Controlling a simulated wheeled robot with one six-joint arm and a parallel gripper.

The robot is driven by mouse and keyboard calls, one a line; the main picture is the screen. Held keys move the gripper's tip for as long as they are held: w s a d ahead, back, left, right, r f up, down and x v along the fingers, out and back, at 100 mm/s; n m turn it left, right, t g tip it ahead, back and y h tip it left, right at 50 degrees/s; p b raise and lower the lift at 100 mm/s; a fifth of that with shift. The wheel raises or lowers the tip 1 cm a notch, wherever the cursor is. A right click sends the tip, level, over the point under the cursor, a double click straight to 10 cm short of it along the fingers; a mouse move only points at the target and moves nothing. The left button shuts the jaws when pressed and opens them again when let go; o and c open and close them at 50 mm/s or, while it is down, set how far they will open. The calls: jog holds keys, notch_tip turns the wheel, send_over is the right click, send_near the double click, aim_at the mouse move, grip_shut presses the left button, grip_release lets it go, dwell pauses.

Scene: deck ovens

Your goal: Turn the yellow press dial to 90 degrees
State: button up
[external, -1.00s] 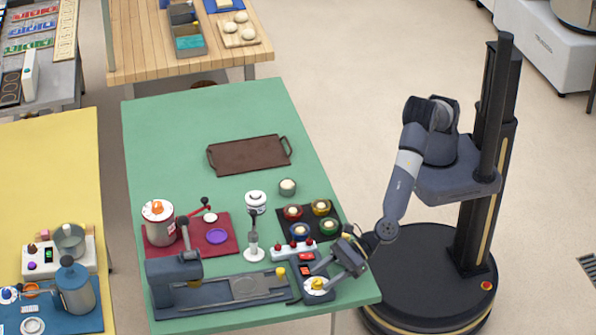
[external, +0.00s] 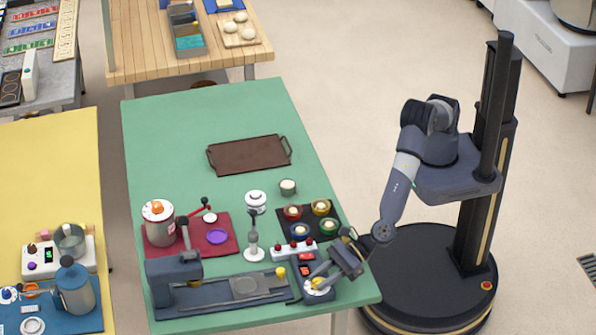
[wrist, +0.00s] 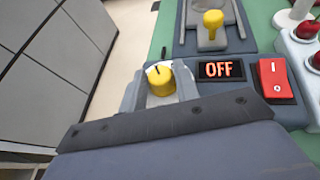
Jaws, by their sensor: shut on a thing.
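The yellow press dial (wrist: 160,80) sits on the grey press housing beside a lit display (wrist: 221,69) that reads OFF. A white dial face with dark marks shows behind the knob. My gripper (external: 322,287) is at the dial, at the front right corner of the green table. Its jaws are shut on the dial; in the wrist view a finger shows at the knob's right side, and my gripper's body hides the near part. In the external view my gripper mostly covers the dial.
A red rocker switch (wrist: 275,79) is right of the display. A yellow-knobbed slide (wrist: 213,22) lies beyond. A white block with red buttons (external: 294,249) and a dark mat with several bowls (external: 310,211) stand close by. A brown tray (external: 249,154) lies farther back.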

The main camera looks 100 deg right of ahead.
jog(key=shift+a+m+h, duration=0.1)
jog(key=shift+m+h, duration=0.2)
jog(key=shift+a+m+h+p, duration=0.1)
jog(key=shift+m+h+p, duration=0.3)
jog(key=shift+m+h, duration=0.25)
jog(key=m+h, duration=0.1)
jog(key=m+h+b, duration=0.1)
jog(key=shift+a+f+h, duration=0.15)
jog(key=shift+h, duration=0.2)
jog(key=shift+a+m+h+b, duration=0.1)
jog(key=shift+m+h+b, duration=0.9)
jog(key=shift+m+h, duration=0.25)
jog(key=shift+h, duration=0.25)
jog(key=shift+m+g+h+b, duration=0.3)
jog(key=shift+m+h+b, duration=0.3)
jog(key=shift+h+b, duration=0.15)
jog(key=o, duration=0.9)
jog(key=shift+o, duration=0.2)
